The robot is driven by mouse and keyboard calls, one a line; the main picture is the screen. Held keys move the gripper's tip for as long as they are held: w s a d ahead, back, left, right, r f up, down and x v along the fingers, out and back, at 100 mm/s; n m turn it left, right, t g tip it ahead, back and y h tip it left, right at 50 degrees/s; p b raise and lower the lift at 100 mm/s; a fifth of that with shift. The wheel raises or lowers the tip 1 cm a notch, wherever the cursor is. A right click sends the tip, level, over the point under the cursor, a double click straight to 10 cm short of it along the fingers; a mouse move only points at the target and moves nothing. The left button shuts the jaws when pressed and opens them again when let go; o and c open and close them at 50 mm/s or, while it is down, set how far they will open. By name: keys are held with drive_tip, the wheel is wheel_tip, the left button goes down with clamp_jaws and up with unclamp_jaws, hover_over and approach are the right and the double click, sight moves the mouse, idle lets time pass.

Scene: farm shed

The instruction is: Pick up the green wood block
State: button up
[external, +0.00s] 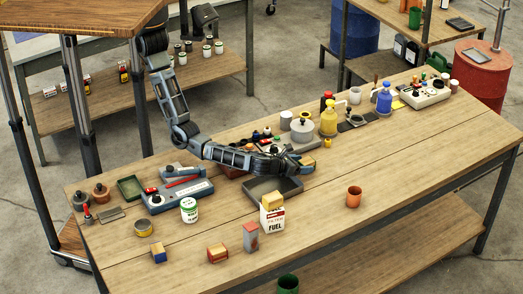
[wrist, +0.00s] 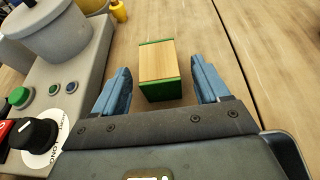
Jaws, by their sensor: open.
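The green wood block (wrist: 158,92) has a bare wood top and green sides. In the wrist view it appears between the two blue fingers of my gripper (wrist: 160,68), with a gap on each side. The fingers are open and hold nothing. In the external view my gripper (external: 312,161) is low over the middle of the workbench, right of the grey control box. There I cannot clearly make out the block near the gripper.
A grey control box with a round pot (wrist: 52,30) and a black knob (wrist: 34,134) stands close on the left. A yellow bottle (external: 328,118) is beyond. A dark tray (external: 262,190) and fuel can (external: 272,214) are nearer the front. Bench (external: 420,160) right of the gripper is clear.

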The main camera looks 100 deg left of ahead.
drive_tip(key=shift+c, duration=0.3)
drive_tip(key=c, duration=1)
drive_tip(key=shift+r, duration=0.15)
